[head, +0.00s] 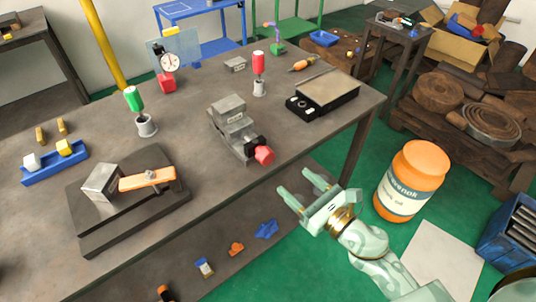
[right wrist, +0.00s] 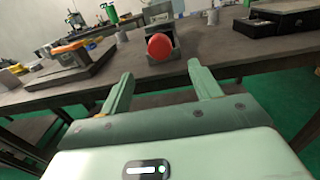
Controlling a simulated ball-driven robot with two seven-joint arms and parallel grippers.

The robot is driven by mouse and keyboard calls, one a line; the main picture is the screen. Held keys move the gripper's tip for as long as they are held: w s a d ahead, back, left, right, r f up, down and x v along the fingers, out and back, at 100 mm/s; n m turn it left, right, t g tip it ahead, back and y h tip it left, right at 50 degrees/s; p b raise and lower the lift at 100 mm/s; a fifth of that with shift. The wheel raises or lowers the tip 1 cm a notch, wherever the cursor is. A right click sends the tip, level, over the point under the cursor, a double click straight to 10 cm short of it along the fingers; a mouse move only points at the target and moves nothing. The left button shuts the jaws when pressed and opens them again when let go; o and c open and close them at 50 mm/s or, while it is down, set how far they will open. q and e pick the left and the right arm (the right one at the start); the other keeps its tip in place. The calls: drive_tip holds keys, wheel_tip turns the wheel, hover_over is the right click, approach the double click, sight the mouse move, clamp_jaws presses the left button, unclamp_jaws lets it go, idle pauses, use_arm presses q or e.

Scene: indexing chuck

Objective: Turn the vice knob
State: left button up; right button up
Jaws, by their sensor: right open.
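The vice (head: 233,124) is a grey metal block near the front edge of the workbench. Its red knob (head: 264,155) faces the front edge. In the right wrist view the red knob (right wrist: 160,46) shows ahead, just above and between the fingers, with the vice (right wrist: 158,18) behind it. My right gripper (head: 303,184) is pale green, open and empty. It is off the bench's front edge, to the right of and nearer than the knob, and apart from it. It also shows in the right wrist view (right wrist: 160,88). My left gripper is not in view.
On the bench (head: 205,195) are a black box (head: 323,95), a red-handled tool (head: 258,75) in a cup, a green-handled tool (head: 135,105) and a dark fixture (head: 128,205) with an orange clamp. An orange barrel (head: 410,180) stands on the floor right of my right gripper.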

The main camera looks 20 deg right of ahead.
sight(270, 159)
drive_tip(key=p+x, duration=0.1)
drive_tip(key=x, duration=1)
drive_tip(key=shift+w+a, duration=0.1)
drive_tip(key=shift+w, duration=0.2)
drive_tip(key=c, duration=1)
